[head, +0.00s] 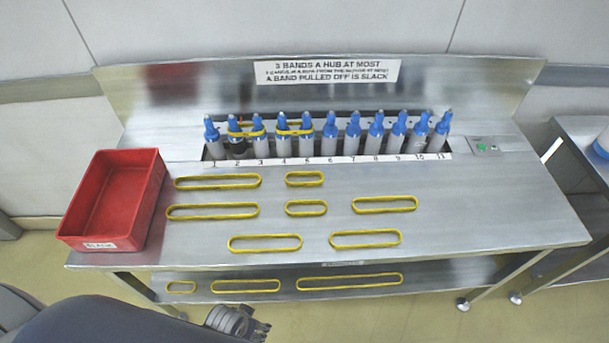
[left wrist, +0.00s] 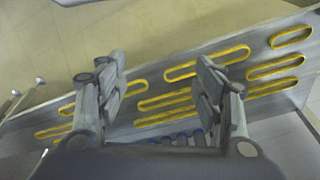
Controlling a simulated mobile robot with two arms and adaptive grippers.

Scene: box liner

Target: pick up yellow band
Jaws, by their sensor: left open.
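Several yellow oval bands lie flat on the steel table. They include a long back-left band (head: 217,187), a short back-middle band (head: 304,185), a right band (head: 384,211), a front-middle band (head: 265,250) and a front-right band (head: 365,246). More lie on the lower shelf, including a long one (head: 349,288). Two bands loop around blue-topped hubs, at 2–3 (head: 247,134) and 4–5 (head: 295,132). My left gripper (head: 248,323) is open and empty, in front of the table. In the left wrist view its fingers (left wrist: 160,80) stand apart, with bands beyond them. My right gripper is not in view.
A red bin (head: 146,205) labelled SLACK stands at the table's left end. A numbered row of upright hubs (head: 376,137) runs along the back, below a sign (head: 327,70). The right part of the tabletop (head: 490,205) is clear. Another table (head: 585,135) stands at right.

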